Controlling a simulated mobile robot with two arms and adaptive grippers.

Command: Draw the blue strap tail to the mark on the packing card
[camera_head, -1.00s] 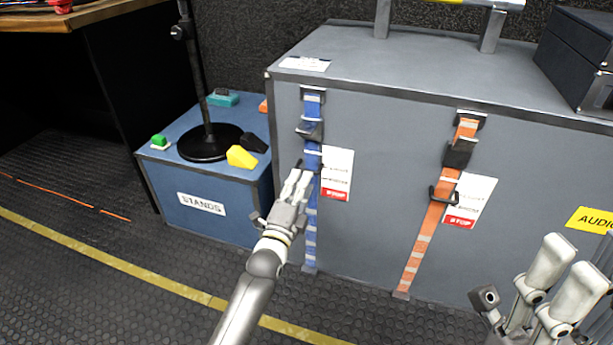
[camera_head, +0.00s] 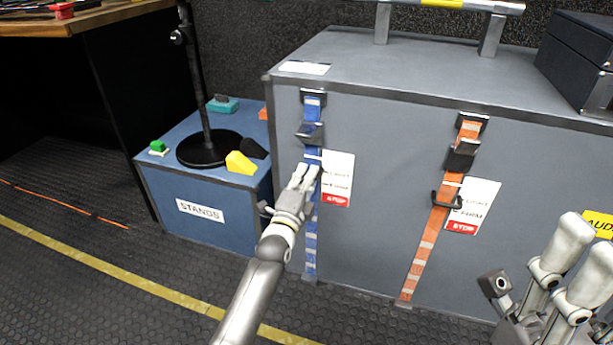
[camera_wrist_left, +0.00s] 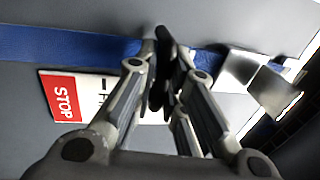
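The blue strap (camera_head: 311,240) runs down the front of the grey case through a metal buckle (camera_head: 310,132). A white packing card (camera_head: 338,172) with short marks and a red STOP band is beside it, to the right. In the left wrist view the strap (camera_wrist_left: 60,44) crosses the top and the card (camera_wrist_left: 62,96) lies below it, partly hidden. My left gripper (camera_head: 307,171) is at the strap below the buckle, its fingertips close together. They hide part of the strap; I cannot tell whether it is pinched. My right gripper (camera_head: 535,255) is open and empty at lower right.
An orange strap (camera_head: 424,250) with its own card (camera_head: 474,206) is farther right on the case (camera_head: 380,210). A blue STANDS box (camera_head: 155,190) with a black pole base and small coloured blocks stands left. The floor in front is clear.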

